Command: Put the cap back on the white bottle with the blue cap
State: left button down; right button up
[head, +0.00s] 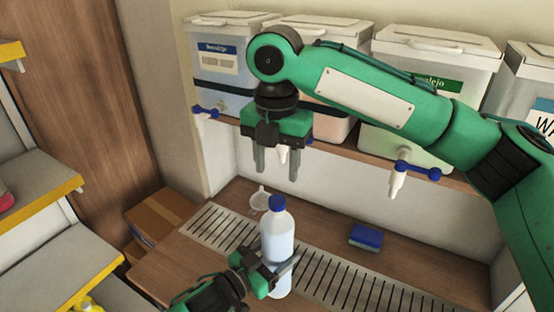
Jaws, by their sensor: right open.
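The white bottle (277,240) stands upright on the counter over the slotted drain grate. The blue cap (278,203) sits on top of its neck; I cannot tell how tightly it is seated. My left gripper (279,272) is at the bottle's lower body, with one finger across its front, and appears shut on it; the far finger is hidden. My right gripper (276,167) is open, pointing down above the bottle, clear of the cap. A white tap spout shows between its fingers, behind them.
Detergent drums (222,60) with blue-handled taps (402,170) stand on a shelf behind. A white funnel (260,199) lies behind the bottle, and a blue sponge (366,237) lies right of it. A cardboard box (160,214) and yellow-edged shelves (45,205) are at left.

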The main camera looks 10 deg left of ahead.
aim_at(277, 199)
jog(key=n, duration=0.4)
jog(key=shift+r+n, duration=0.15)
jog(key=shift+n, duration=0.15)
jog(key=n, duration=0.3)
jog(key=shift+f, duration=3.95)
jog(key=shift+c, duration=0.2)
jog(key=c, duration=1)
jog(key=m, duration=0.4)
jog(key=shift+m, duration=0.3)
jog(key=m, duration=0.4)
jog(key=shift+m, duration=0.4)
